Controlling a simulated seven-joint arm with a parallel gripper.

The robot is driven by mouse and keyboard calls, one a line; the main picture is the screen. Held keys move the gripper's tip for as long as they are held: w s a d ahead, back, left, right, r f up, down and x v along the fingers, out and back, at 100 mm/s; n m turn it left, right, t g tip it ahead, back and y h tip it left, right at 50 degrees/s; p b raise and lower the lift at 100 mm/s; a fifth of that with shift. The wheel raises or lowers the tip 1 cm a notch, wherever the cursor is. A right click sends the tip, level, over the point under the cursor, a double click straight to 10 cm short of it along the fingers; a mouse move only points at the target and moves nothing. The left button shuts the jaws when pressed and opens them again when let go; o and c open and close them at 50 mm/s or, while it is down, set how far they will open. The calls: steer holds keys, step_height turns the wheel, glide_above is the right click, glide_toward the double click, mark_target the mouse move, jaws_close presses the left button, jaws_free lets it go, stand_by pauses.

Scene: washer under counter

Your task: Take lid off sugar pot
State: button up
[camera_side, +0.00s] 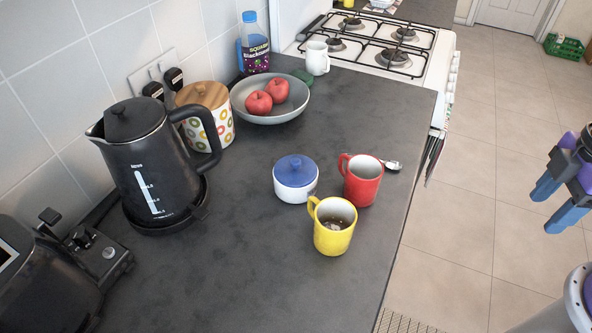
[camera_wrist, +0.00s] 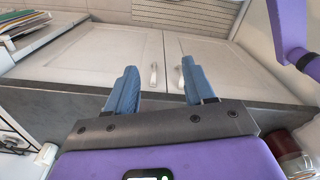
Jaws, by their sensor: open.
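The sugar pot (camera_side: 296,185) is a small white pot standing upright on the counter, with its blue lid (camera_side: 295,169) on top. The lid has a small knob. My gripper (camera_side: 557,205) is at the right edge of the side view, beyond the counter edge and well apart from the pot. Its blue fingers are spread and empty. In the wrist view my gripper (camera_wrist: 158,88) also shows open, with nothing between the fingers. The pot is not visible there.
A red mug (camera_side: 361,181) stands close right of the pot, with a spoon (camera_side: 390,164) behind it. A kettle (camera_side: 152,165), patterned jar (camera_side: 207,121) and fruit bowl (camera_side: 287,103) stand farther left and back. The front counter is clear.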

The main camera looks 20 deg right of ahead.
steer(key=w+a+r+n, duration=0.1)
steer(key=w+a+r, duration=0.3)
steer(key=w+a, duration=0.45)
steer(key=w+a+r+n, duration=0.2)
steer(key=w+a+r, duration=0.2)
steer(key=w+a, duration=0.45)
step_height(320, 180, up, 3)
steer(key=n, duration=0.3)
glide_above(295, 161)
steer(key=f, duration=1.1)
steer(key=shift+d+f, duration=0.2)
steer(key=shift+d, duration=0.05)
steer(key=shift+a+f, duration=0.2)
steer(key=shift+f, duration=2.9)
steer(key=shift+c, duration=0.3)
jaws_close()
